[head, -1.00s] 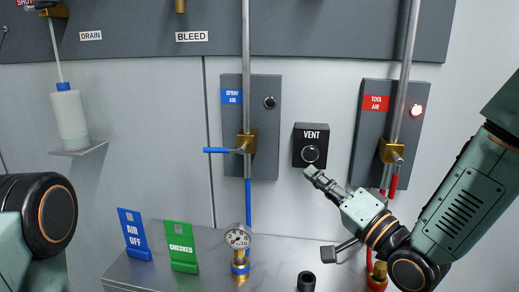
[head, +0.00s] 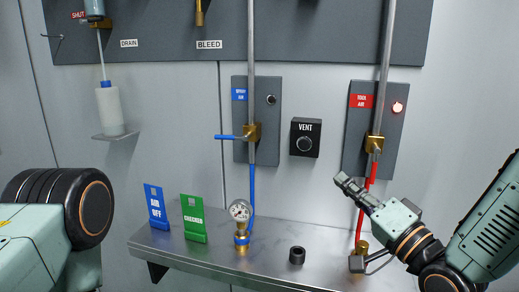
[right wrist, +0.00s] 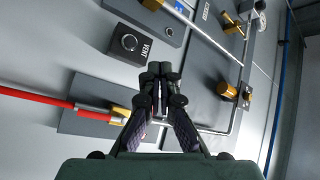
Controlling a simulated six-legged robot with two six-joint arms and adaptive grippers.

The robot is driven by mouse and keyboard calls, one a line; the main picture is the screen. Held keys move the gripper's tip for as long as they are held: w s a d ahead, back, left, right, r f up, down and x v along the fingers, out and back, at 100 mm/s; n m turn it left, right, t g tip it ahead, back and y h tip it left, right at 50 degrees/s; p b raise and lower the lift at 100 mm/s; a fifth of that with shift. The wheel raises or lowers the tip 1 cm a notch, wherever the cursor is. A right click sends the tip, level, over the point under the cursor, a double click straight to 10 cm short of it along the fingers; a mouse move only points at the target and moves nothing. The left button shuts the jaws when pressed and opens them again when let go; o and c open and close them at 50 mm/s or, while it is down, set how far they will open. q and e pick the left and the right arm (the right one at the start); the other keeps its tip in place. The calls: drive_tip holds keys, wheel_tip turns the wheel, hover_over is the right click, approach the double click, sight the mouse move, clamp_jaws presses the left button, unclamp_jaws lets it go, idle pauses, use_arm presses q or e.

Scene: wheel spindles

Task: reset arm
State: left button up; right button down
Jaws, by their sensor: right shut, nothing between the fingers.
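My right gripper (head: 349,185) is shut and empty in the head view. It is in front of the wall, below and right of the black VENT button box (head: 305,138) and apart from it. In the right wrist view its fingers (right wrist: 160,72) are together, with the VENT box (right wrist: 130,42) to their upper left. Part of my left arm (head: 40,235) shows at the left edge of the head view; its gripper is out of view.
A blue SPRAY AIR valve (head: 251,133) and red TOOL AIR valve (head: 374,143) are on the wall. A steel shelf (head: 215,258) holds a blue AIR OFF sign (head: 156,206), a green CHECKED sign (head: 193,218), a gauge (head: 240,212) and a black cup (head: 297,255). A bottle (head: 109,112) stands left.

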drive_tip(key=s+d+f+n+g+h+b, duration=0.1)
drive_tip(key=s+d+f+g+h+b, duration=0.15)
drive_tip(key=f, duration=0.75)
drive_tip(key=s+d+f+n+g+h+b, duration=0.1)
drive_tip(key=s+f+n+g+h+b, duration=0.2)
drive_tip(key=f, duration=0.8)
drive_tip(key=s+d+f+g+h+b, duration=0.1)
drive_tip(key=s+d+f+g+h, duration=0.2)
drive_tip(key=f, duration=0.7)
use_arm(q)
wheel_tip(320, 180, down, 18)
drive_tip(key=b, duration=1.2)
drive_tip(key=shift+s+d+f, duration=0.15)
drive_tip(key=shift+s+d, duration=0.05)
drive_tip(key=shift+s, duration=0.1)
use_arm(e)
drive_tip(key=s+f+n+g+h, duration=0.1)
drive_tip(key=s+f+g, duration=0.8)
drive_tip(key=s+f, duration=1.9)
drive_tip(key=shift+f+n+g, duration=0.25)
drive_tip(key=shift+n+g, duration=0.05)
drive_tip(key=shift+g, duration=0.05)
use_arm(q)
drive_tip(key=shift+s+d, duration=0.1)
drive_tip(key=shift+s, duration=0.05)
use_arm(e)
drive_tip(key=shift+s+d, duration=0.1)
drive_tip(key=shift+d, duration=0.1)
drive_tip(key=shift+a, duration=0.1)
